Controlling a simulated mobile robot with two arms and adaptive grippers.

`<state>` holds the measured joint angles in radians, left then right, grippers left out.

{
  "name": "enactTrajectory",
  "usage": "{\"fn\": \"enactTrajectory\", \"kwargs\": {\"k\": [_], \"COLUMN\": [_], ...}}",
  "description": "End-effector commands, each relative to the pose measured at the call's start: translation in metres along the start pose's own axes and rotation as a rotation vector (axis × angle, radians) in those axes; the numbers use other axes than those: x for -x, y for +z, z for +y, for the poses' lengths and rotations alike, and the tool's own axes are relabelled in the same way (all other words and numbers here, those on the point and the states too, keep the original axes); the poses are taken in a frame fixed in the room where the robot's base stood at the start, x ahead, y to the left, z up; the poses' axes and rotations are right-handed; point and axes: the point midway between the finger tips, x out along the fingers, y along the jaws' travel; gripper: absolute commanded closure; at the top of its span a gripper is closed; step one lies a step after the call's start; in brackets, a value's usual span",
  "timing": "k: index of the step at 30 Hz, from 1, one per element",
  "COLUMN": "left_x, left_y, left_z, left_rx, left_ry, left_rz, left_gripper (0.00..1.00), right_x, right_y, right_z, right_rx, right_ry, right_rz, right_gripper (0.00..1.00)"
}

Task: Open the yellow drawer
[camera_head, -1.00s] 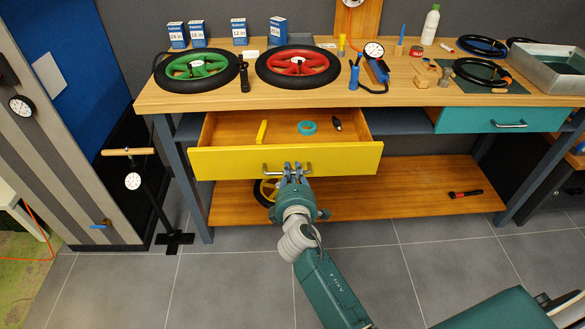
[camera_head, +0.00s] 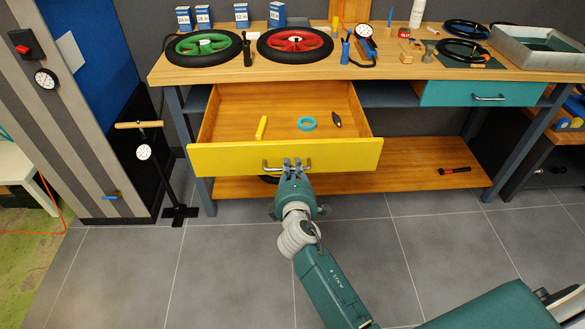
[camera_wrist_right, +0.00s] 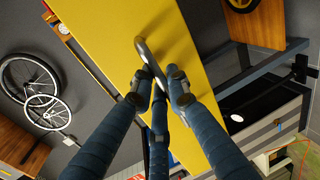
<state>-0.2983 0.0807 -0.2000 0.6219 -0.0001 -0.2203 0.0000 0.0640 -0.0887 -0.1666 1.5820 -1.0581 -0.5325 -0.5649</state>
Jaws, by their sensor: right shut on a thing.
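The yellow drawer (camera_head: 220,160) is pulled well out from under the workbench in the head view. Its wooden inside (camera_head: 285,103) shows, holding a yellow stick (camera_head: 261,127), a teal ring (camera_head: 307,124) and a small dark object (camera_head: 336,119). My right gripper (camera_head: 291,168) is shut on the drawer's metal handle (camera_head: 265,166). In the right wrist view, the fingers (camera_wrist_right: 160,90) close around the handle (camera_wrist_right: 143,50) on the yellow front (camera_wrist_right: 120,35). My left gripper is not in view.
The workbench top (camera_head: 400,68) carries a green wheel (camera_head: 203,46), a red wheel (camera_head: 295,43), boxes and tools. A closed teal drawer (camera_head: 450,93) is at right. A floor pump (camera_head: 160,175) stands left of the bench. The grey floor (camera_head: 220,270) in front is mostly clear.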

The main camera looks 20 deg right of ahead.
Motion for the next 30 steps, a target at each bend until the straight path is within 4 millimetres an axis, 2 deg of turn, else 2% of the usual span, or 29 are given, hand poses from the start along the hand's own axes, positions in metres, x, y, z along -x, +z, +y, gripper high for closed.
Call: {"fn": "enactTrajectory", "kwargs": {"k": [2, 3, 5, 6, 11, 14, 17, 20, 30], "left_x": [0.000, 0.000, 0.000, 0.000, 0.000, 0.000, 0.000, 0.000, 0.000], "left_y": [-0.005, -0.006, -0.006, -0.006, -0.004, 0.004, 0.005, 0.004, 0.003], "left_z": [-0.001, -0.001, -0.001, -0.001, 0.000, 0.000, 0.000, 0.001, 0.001], "left_rx": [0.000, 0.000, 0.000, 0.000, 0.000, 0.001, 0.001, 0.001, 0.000], "left_ry": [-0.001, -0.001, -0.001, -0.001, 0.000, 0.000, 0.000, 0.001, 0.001], "left_rz": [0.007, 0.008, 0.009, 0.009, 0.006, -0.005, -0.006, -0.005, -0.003], "left_gripper": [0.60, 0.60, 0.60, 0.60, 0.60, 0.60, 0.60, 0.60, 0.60], "right_x": [0.000, 0.000, 0.000, 0.000, 0.000, 0.001, 0.006, 0.020, 0.091], "right_y": [0.001, 0.001, 0.001, 0.001, 0.000, 0.000, 0.000, 0.000, 0.000], "right_z": [-0.002, -0.002, -0.002, -0.002, -0.001, -0.001, -0.002, -0.002, -0.002], "right_rx": [0.000, 0.000, 0.000, 0.001, 0.000, 0.000, 0.000, 0.001, -0.001], "right_ry": [-0.003, -0.003, -0.003, -0.003, -0.002, -0.001, -0.002, -0.003, -0.005], "right_rz": [-0.001, -0.001, -0.001, -0.001, 0.000, 0.000, 0.000, 0.001, 0.000], "right_gripper": [1.00, 0.83, 0.72, 0.69, 0.69, 0.69, 0.69, 0.69, 0.69]}}
